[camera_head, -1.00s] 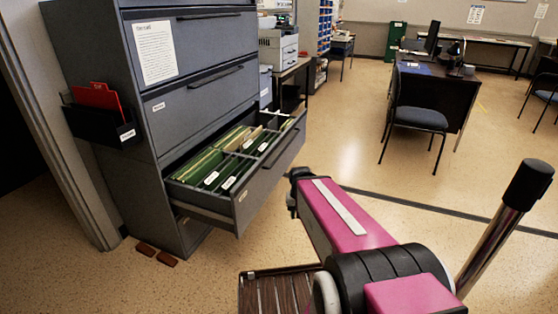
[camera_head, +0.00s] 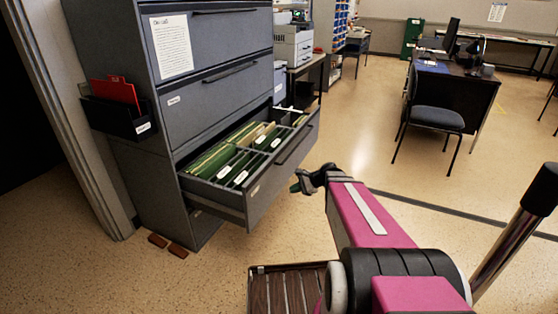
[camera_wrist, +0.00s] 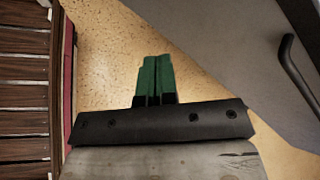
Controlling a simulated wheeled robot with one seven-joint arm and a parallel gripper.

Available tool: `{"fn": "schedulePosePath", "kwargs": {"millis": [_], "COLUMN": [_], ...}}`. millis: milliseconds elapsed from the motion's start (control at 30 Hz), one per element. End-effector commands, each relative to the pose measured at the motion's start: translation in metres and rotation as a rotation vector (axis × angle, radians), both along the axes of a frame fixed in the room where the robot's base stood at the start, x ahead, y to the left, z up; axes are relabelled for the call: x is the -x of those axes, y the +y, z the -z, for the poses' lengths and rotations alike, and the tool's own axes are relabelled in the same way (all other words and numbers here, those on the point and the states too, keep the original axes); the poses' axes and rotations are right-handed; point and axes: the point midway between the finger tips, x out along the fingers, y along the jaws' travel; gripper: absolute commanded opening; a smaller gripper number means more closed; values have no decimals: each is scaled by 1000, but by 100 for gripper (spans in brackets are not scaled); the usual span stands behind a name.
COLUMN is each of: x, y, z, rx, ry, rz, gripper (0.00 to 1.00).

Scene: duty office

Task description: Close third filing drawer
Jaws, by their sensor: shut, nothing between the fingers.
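The grey filing cabinet (camera_head: 215,105) stands at the left in the head view. Its third drawer (camera_head: 280,165) is pulled out and holds green hanging folders with white tabs. The drawer front and its dark bar handle also show at the right of the wrist view, with the handle (camera_wrist: 300,68) at the edge. My gripper (camera_head: 296,187) is just in front of the drawer front, low and to its right, with a visible gap to it. In the wrist view its green fingers (camera_wrist: 157,78) are together and empty, pointing at the speckled floor beside the drawer front.
A red folder (camera_head: 117,92) sits in a black holder on the cabinet's side. A printer (camera_head: 293,45) stands on a table behind the cabinet. A desk (camera_head: 455,85) and a chair (camera_head: 434,118) stand at the back right.

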Motion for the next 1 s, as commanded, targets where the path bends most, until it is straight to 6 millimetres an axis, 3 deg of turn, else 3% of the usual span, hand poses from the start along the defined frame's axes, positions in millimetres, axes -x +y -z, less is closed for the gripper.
{"fn": "schedulePosePath", "kwargs": {"millis": [33,233,400,533,767,1000], "x": [-21,-75,-101,-108,-119,-142], "y": [-7,-34,-58,-65,-49,-10], "z": [-1,-23,-38,-43,-44,-44], "rx": [-95,-487,-711,-783,-794,-792], "ry": [41,213,311,340,345,345], "rz": [75,329,435,463,465,464], "gripper": [0,0,0,0,0,0]}}
